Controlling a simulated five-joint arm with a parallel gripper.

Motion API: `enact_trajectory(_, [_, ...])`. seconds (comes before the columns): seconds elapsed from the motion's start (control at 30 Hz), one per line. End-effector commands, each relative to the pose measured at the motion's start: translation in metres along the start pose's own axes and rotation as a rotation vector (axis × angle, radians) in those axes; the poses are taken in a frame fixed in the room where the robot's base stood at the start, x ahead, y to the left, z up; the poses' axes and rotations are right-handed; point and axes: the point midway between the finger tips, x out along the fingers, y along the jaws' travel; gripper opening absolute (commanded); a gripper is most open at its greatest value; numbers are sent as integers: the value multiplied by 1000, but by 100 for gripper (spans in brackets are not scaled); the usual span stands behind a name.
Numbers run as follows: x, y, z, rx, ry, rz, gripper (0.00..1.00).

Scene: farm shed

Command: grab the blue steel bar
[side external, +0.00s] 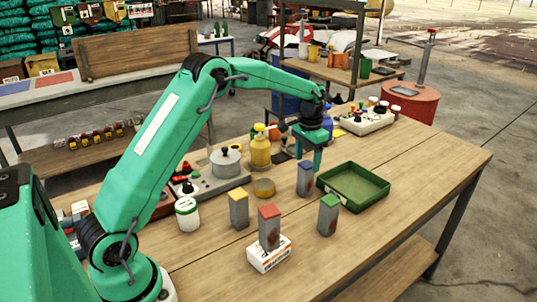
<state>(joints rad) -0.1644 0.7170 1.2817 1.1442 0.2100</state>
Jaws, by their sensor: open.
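The blue steel bar (304,181) is a grey upright block with a blue top, standing on the wooden table left of the green tray. My gripper (308,160) is open and points down directly over the bar's top, with one finger showing at the bar's right side. I cannot tell from this one view whether the fingers straddle the bar or stand behind it. Similar bars stand nearer the camera: one with a yellow top (238,210), one with a red top (269,228) and one with a green top (328,215).
The green tray (372,203) lies close to the right. The red-topped bar stands on a white box (262,261). A yellow bottle (260,150), a grey pot (226,161) and a white jar (187,214) stand to the left. The table's right front is clear.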

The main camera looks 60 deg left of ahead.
Motion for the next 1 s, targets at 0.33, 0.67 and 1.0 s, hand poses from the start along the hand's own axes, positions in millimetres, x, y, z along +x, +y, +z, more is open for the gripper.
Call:
enact_trajectory(0.33, [9,0,0,0,1,0,63])
enact_trajectory(0.67, [42,-2,-1,0,-1,0,63])
enact_trajectory(1.0, [58,-2,-1,0,1,0,63])
